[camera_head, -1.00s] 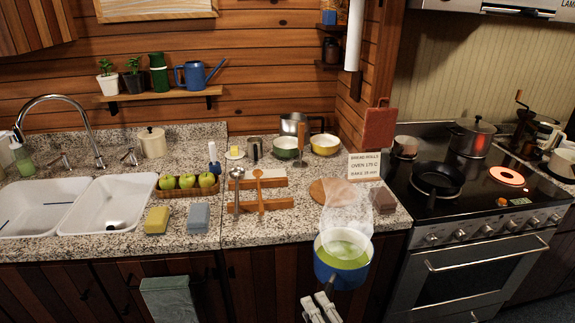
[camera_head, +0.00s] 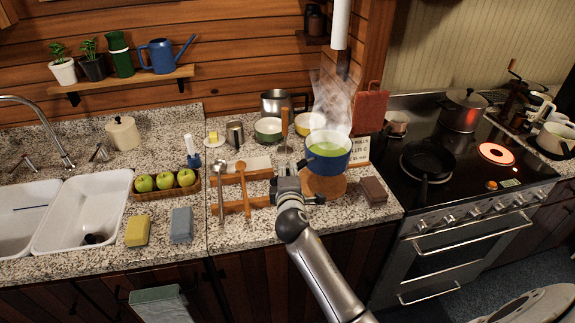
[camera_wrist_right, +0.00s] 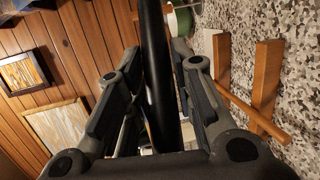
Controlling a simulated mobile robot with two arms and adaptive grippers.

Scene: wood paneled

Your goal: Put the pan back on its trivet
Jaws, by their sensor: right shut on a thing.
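The blue pan (camera_head: 328,162) holds green, steaming liquid. In the head view it is level over the back part of the round wooden trivet (camera_head: 325,187), whose front part shows below it. I cannot tell whether the pan's base touches the trivet or hangs just above it. My right gripper (camera_head: 290,180) is at the pan's front left, shut on its handle. The wrist view shows the dark handle (camera_wrist_right: 158,80) between the two fingers of the right gripper (camera_wrist_right: 160,95). My left gripper is not in view.
A recipe sign (camera_head: 360,150) stands close right of the pan, and a brown block (camera_head: 373,190) lies right of the trivet. A wooden rack with spoons (camera_head: 241,205) is on the left. Bowls (camera_head: 268,130) stand behind. A black skillet (camera_head: 428,158) sits on the stove, near a glowing burner (camera_head: 497,153).

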